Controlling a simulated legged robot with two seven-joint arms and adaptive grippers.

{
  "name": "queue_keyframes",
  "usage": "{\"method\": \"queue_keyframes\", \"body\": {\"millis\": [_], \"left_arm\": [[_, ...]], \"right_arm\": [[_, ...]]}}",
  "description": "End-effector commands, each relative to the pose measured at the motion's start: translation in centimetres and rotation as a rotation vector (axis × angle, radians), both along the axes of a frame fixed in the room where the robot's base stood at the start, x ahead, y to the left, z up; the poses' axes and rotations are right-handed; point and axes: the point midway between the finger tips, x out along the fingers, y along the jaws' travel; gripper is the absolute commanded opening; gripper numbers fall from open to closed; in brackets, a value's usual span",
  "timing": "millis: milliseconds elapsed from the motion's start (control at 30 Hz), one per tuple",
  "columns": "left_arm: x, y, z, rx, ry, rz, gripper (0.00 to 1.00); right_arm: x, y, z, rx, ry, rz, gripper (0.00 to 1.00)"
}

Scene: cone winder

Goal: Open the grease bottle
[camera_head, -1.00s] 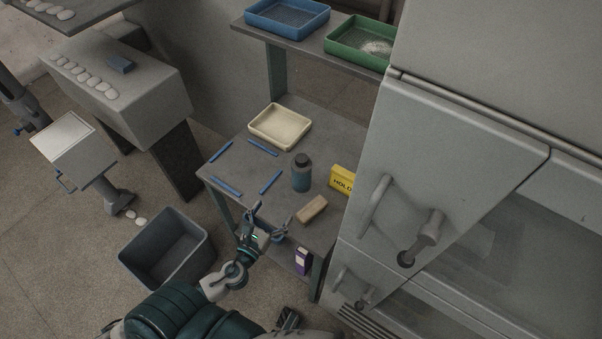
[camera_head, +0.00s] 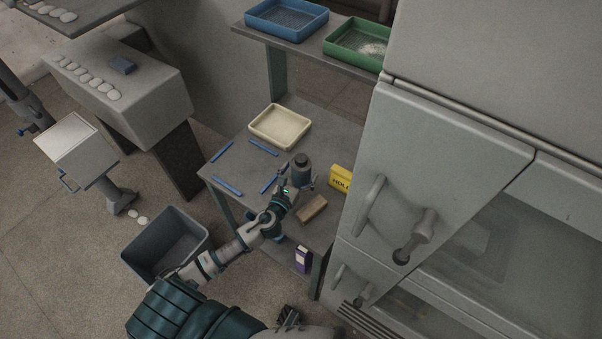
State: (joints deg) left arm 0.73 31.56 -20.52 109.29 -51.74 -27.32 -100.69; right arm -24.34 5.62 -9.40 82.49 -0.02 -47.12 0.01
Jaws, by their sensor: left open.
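The grease bottle (camera_head: 301,169) is a dark bottle with a black cap, standing upright on the lower grey table. My left gripper (camera_head: 297,183) is at the bottle, with its open fingers around or beside the bottle's body; I cannot tell whether they touch it. The gripper and wrist hide the lower part of the bottle, while its cap and upper body show above.
A cream tray (camera_head: 280,127), blue sticks (camera_head: 226,186), a tan block (camera_head: 311,208) and a yellow box (camera_head: 340,178) lie on the table. A grey cabinet (camera_head: 440,150) closes off the right. A grey bin (camera_head: 166,243) stands on the floor at left.

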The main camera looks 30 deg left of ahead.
Motion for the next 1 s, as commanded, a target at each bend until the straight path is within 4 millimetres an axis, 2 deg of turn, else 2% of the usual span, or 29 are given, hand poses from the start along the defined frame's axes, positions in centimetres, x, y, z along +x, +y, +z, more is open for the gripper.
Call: {"method": "queue_keyframes", "body": {"millis": [100,333,667,1000], "left_arm": [[0.99,0.06,-0.05,-0.001,0.001,-0.001,0.96],[1.04,0.11,-0.06,-0.001,0.001,-0.001,0.96],[1.06,0.13,-0.02,-0.001,0.000,0.000,0.14],[1.04,0.12,0.43,-0.001,-0.001,-0.001,0.12]], "right_arm": [[0.10,0.00,0.05,0.000,-0.001,0.000,0.96],[0.20,0.01,0.13,0.001,-0.003,0.000,0.96],[0.24,0.04,0.16,0.001,-0.004,0.000,0.96],[0.35,0.07,0.34,0.002,-0.011,0.000,0.96]]}}
